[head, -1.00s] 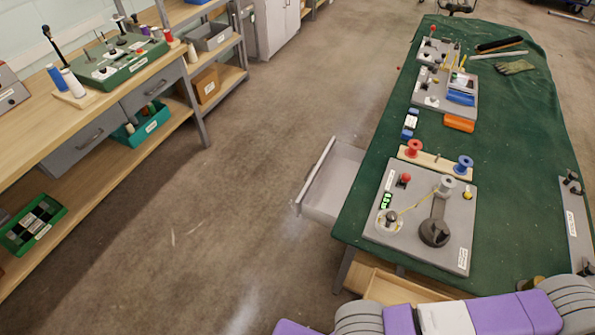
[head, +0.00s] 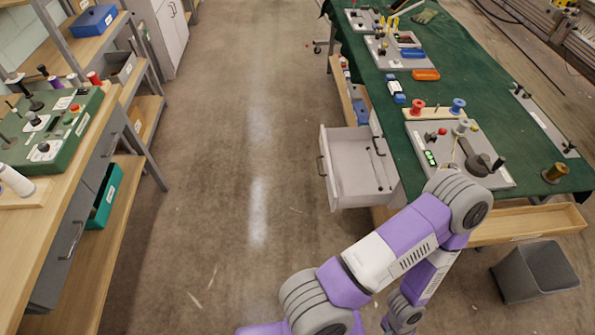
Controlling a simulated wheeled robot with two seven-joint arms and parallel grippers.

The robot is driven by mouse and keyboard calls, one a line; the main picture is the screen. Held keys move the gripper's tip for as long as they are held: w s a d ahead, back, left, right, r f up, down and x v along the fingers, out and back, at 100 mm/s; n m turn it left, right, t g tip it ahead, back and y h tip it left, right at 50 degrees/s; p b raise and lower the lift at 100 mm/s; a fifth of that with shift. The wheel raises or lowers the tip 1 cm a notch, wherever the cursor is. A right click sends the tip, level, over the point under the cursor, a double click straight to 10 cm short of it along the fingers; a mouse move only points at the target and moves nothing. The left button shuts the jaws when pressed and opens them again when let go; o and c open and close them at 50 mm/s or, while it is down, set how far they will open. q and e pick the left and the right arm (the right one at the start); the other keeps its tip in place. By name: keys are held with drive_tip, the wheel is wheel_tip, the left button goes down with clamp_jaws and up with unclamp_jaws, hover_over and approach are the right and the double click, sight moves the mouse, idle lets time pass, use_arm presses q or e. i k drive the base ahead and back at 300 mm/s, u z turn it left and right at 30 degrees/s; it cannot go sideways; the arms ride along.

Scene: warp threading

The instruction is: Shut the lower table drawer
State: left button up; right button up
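A light grey drawer (head: 345,190) stands pulled out to the left from under the green-covered table (head: 380,62). Its front panel with a dark handle (head: 321,166) faces the aisle. A few thin dark items lie inside near its inner end. I cannot tell for sure whether it is the lower drawer. One of my purple and white arms rises from the bottom, bends near the table's front corner and drops again, to the right of the drawer. Neither gripper shows, so nothing is seen touching the drawer.
The aisle floor left of the drawer is clear. A wooden tray-like compartment (head: 525,228) sticks out under the table's near edge, with a grey bin (head: 535,270) on the floor below. A workbench (head: 55,215) with grey drawers lines the left side.

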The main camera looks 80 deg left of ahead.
sight(351, 180)
drive_tip(key=k, duration=0.2)
drive_tip(key=u, duration=2.8)
drive_tip(key=k, duration=0.55)
drive_tip(key=u, duration=0.35)
drive_tip(key=i, duration=1.55)
drive_tip(key=z, duration=1.4)
drive_tip(key=i, duration=0.55)
drive_tip(key=z, duration=0.55)
